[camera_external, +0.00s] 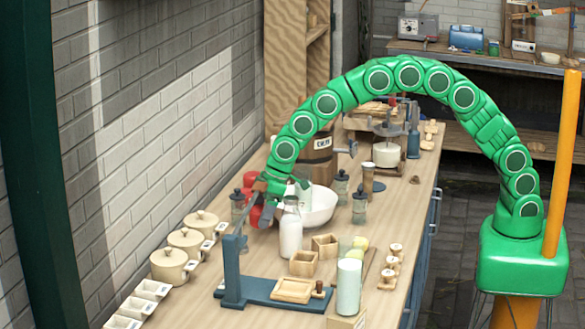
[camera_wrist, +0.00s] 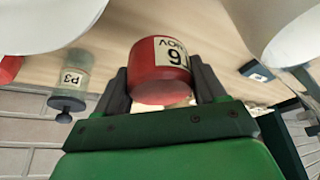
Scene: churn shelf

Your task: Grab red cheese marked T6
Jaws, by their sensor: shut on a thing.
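The red cheese (camera_wrist: 150,82) is a short red cylinder in the middle of the wrist view. Its white label shows a 6 and is partly cut off from sight. My gripper (camera_wrist: 160,70) is shut on it, with one dark finger on each side. In the external view my gripper (camera_external: 268,193) is low over the bench, left of the white bowl (camera_external: 320,207). Red shapes (camera_external: 254,215) show beside and behind it, partly hidden by the fingers. Another red thing (camera_wrist: 8,68) shows at the left edge of the wrist view.
A milk bottle (camera_external: 291,232) stands just in front of my gripper. A dark-lidded jar (camera_external: 238,205) stands close on the left, and a jar marked P3 (camera_wrist: 70,85) shows in the wrist view. Lidded pots (camera_external: 170,266) line the wall side. A blue press (camera_external: 232,270) stands in front.

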